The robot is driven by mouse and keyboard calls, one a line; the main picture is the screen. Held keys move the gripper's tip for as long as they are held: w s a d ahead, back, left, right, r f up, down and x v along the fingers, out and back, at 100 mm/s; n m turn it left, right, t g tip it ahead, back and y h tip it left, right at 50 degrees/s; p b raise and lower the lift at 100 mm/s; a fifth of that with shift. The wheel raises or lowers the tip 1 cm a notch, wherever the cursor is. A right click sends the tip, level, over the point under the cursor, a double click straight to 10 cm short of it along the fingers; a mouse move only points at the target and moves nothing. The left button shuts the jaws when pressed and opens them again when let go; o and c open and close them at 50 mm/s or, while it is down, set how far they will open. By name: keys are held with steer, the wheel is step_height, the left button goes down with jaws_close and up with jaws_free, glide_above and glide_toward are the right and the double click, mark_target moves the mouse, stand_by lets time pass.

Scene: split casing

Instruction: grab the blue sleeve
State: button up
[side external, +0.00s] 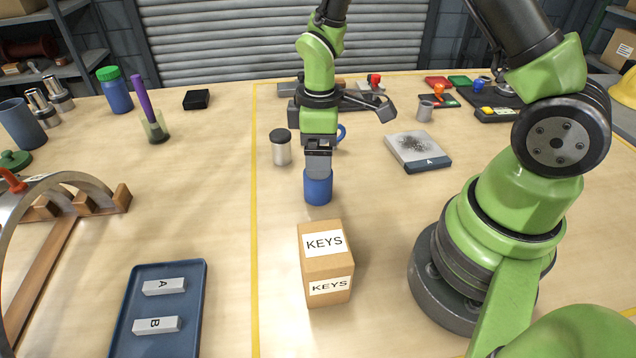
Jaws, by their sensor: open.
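A short blue cylinder (318,190), which looks like the blue sleeve, stands upright on the table near the middle of the side view. My gripper (318,174) points down right at its top, with the near finger overlapping the sleeve's upper edge in the picture. The jaws are open. The far finger and the sleeve's top are hidden behind the near finger, so I cannot tell whether the fingers touch the sleeve.
A KEYS box (326,265) stands just in front of the sleeve. A metal canister (281,150) is close behind at left, and a blue handle (341,132) shows behind my gripper. A blue tray (201,285) lies at front left.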

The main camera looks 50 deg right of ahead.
mark_target(318, 184)
step_height(318, 184, down, 6)
steer(key=shift+w+a+r, duration=0.1)
steer(key=shift+w, duration=0.05)
stand_by(0.3)
steer(key=c, duration=1.6)
steer(key=shift+o, duration=0.2)
steer(key=shift+r, duration=0.1)
